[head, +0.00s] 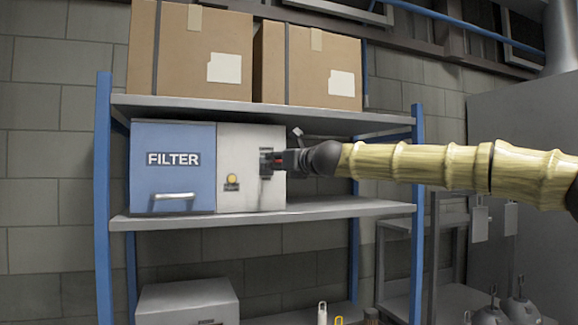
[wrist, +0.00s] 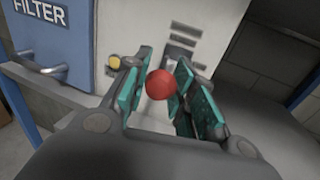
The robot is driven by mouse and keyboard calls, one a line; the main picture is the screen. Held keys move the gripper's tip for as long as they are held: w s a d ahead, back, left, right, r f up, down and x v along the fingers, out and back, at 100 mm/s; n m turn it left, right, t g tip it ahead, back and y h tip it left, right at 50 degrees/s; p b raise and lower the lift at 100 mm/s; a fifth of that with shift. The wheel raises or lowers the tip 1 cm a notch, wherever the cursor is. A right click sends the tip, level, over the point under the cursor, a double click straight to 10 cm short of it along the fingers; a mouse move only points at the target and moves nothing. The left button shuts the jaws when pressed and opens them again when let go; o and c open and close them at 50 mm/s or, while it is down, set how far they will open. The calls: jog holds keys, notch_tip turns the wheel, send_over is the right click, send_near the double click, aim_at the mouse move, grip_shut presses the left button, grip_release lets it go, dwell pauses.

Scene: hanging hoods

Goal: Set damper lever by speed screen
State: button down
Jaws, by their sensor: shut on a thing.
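A box unit on the middle shelf has a blue door (head: 172,184) marked FILTER and a pale grey panel (head: 238,150) to its right. My gripper (head: 279,161) reaches in from the right. It is shut on the red knob, with green pads on both sides of it. In the head view the gripper hides most of the lever. No speed screen can be made out in either view.
A yellow button (head: 232,179) sits on the panel left of the lever. Two cardboard boxes (head: 204,45) stand on the upper shelf (head: 200,106). A blue upright post (head: 418,190) stands right of the unit, behind my arm. Free shelf lies right of the unit.

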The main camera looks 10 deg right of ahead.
jog(key=shift+d+r, duration=0.1)
jog(key=shift+r, duration=0.25)
jog(key=c, duration=1.1)
grip_release()
jog(key=shift+f, duration=0.1)
jog(key=shift+c, duration=0.2)
jog(key=v, duration=1.2)
jog(key=shift+f, duration=0.15)
